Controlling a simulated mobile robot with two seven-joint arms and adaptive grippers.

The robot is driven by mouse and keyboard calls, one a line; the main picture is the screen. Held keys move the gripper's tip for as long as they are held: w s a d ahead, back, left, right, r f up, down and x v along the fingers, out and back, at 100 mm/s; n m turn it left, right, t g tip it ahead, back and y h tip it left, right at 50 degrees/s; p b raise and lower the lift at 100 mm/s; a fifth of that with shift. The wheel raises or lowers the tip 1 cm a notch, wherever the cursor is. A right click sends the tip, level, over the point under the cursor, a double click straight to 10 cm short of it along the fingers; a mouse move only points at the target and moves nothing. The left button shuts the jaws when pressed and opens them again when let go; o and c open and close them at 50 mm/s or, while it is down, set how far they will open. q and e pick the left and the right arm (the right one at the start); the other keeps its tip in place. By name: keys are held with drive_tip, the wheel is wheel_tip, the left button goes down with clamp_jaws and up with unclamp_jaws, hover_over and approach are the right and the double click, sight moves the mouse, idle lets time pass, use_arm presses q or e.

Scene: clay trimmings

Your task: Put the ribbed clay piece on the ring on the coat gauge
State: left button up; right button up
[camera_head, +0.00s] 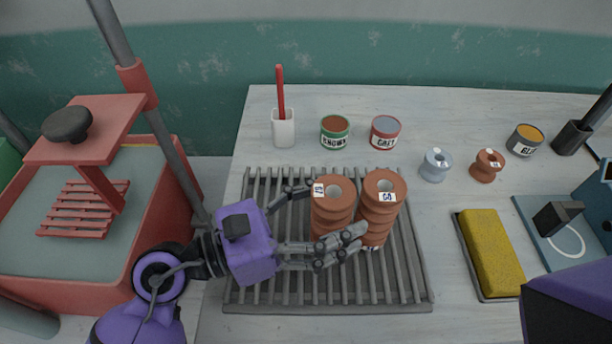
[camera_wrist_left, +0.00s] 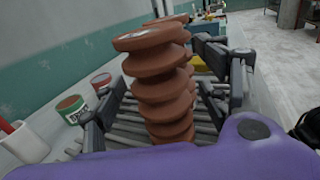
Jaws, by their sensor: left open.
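Two tall reddish-brown ribbed clay pieces stand upright side by side on the slatted grey rack (camera_head: 300,302): a left one (camera_head: 333,208) and a right one (camera_head: 379,208). Each has a small white label on top, too small to read surely. My left gripper (camera_head: 334,210) is open, with fingers on either side of the left piece; contact cannot be told. In the left wrist view the nearer ribbed piece (camera_wrist_left: 160,85) stands between the fingers, the other partly hidden behind it. The blue coat gauge (camera_head: 535,225) lies at the right with a pale ring (camera_head: 567,241) on its plate. My right gripper is out of view.
A yellow sponge (camera_head: 490,252) on a tray lies between rack and gauge. A white cup (camera_head: 283,128) holds a red stick. A red basin (camera_head: 150,240) stands left.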

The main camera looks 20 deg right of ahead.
use_arm(q)
drive_tip(key=shift+c, duration=1.1)
clamp_jaws()
drive_tip(key=shift+w+r, duration=0.1)
drive_tip(key=shift+r, duration=0.05)
